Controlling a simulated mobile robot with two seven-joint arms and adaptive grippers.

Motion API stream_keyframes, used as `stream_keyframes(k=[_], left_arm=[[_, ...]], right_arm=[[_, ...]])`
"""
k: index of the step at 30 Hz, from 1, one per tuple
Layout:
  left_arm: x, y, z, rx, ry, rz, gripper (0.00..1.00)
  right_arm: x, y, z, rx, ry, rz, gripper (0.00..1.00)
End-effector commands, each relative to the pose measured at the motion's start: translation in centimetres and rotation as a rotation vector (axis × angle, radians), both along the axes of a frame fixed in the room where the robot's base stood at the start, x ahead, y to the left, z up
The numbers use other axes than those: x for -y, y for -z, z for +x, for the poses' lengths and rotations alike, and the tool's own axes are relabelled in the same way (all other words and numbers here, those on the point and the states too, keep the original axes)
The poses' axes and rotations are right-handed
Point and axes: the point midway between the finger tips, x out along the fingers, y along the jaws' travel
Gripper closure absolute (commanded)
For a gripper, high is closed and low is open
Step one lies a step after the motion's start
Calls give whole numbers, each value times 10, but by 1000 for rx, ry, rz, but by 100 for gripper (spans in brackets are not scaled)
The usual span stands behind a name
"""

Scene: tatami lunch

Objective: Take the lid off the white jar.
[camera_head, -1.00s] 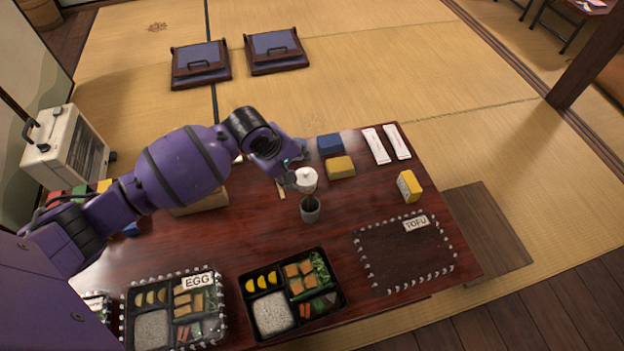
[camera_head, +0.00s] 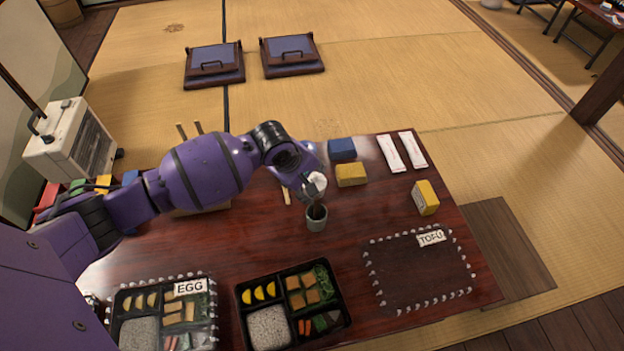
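A small white rounded thing (camera_head: 317,182), which looks like the white jar or its lid, shows at the end of my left arm on the table. My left gripper (camera_head: 312,188) is right at it, and its fingers are small, dark and partly hidden by the wrist. I cannot tell whether they grip it, or where lid and jar part. Just below and in front of it stands a grey-green cup (camera_head: 317,220) with something dark brown at its mouth. My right gripper is not in view.
The dark red table (camera_head: 225,255) holds an open bento box (camera_head: 241,320), a bento labelled EGG (camera_head: 213,299) and a bordered area labelled TOFU (camera_head: 410,280). A blue block (camera_head: 342,149), yellow blocks (camera_head: 351,175) (camera_head: 426,198) and white packets (camera_head: 391,153) lie behind and to the right.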

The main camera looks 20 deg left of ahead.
Motion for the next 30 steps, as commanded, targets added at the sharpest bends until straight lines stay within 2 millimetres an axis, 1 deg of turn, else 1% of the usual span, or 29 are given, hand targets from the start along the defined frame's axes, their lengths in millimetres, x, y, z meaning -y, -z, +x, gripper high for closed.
stream_keyframes(k=[1, 9, 10, 20, 23, 26, 30], left_arm=[[0, -2, 1, 2, 1, 0, 46], [0, -2, 1, 2, 1, 0, 81], [0, -2, 1, 2, 1, 0, 84], [1, -2, 1, 3, 1, -1, 85], [1, -5, 1, 3, 1, -2, 85], [1, -13, 1, 4, 0, -3, 85], [1, -32, 1, 4, 0, -3, 85]], right_arm=[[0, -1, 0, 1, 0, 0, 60], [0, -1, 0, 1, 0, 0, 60], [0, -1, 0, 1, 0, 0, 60], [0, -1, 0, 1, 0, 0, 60], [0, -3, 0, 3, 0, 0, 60], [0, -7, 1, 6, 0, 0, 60], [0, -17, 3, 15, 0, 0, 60]])
